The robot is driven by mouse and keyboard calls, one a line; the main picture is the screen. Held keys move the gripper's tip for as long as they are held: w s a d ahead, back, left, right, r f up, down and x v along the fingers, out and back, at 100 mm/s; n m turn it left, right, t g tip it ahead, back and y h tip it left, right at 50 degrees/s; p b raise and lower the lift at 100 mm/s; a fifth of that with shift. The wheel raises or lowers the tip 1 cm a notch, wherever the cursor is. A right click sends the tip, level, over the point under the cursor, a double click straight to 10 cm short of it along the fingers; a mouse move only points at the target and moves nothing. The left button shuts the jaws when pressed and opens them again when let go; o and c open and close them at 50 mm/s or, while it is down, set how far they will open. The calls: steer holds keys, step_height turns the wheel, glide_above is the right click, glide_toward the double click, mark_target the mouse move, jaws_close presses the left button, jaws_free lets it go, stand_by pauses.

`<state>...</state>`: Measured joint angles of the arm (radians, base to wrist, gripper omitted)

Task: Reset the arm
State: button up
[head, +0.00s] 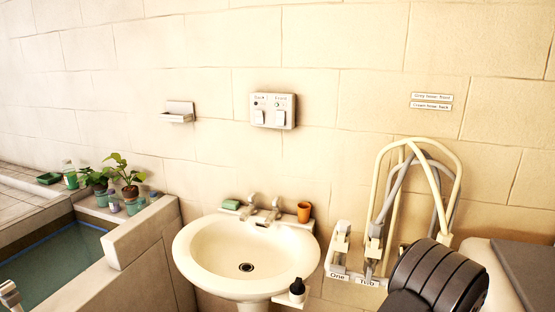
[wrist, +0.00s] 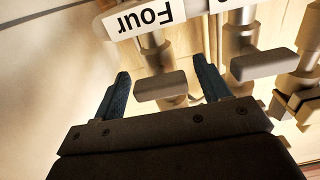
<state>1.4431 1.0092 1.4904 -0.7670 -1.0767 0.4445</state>
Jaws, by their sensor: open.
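My gripper (wrist: 161,68) shows in the wrist view with its two dark blue fingers apart and nothing held between them. A grey tap lever (wrist: 160,86) appears between the fingers in the picture; I cannot tell how far beyond them it is. A white label reading "Four" (wrist: 153,20), upside down, is above it. In the head view, a dark rounded part of my arm (head: 440,276) is at the lower right, in front of the tap rack. My gripper's fingers do not show in the head view.
A second tap lever (wrist: 264,65) is right of the fingers. Looped cream and grey hoses (head: 452,182) rise above the labelled rack (head: 340,270). The white washbasin (head: 215,256) is left of it, with an orange cup (head: 304,212) and a black-topped bottle (head: 297,287).

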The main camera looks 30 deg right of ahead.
steer(key=shift+w+d, duration=0.4)
steer(key=shift+w, duration=0.05)
steer(key=shift+s, duration=0.1)
steer(key=v, duration=1.8)
steer(key=x, duration=1.8)
steer(key=shift+a, duration=0.1)
steer(key=shift+n, duration=0.7)
steer(key=v, duration=1.7)
steer(key=w+d+m, duration=0.9)
steer(key=m, duration=0.1)
steer(key=shift+d+r+m, duration=0.25)
steer(key=shift+d+m, duration=0.05)
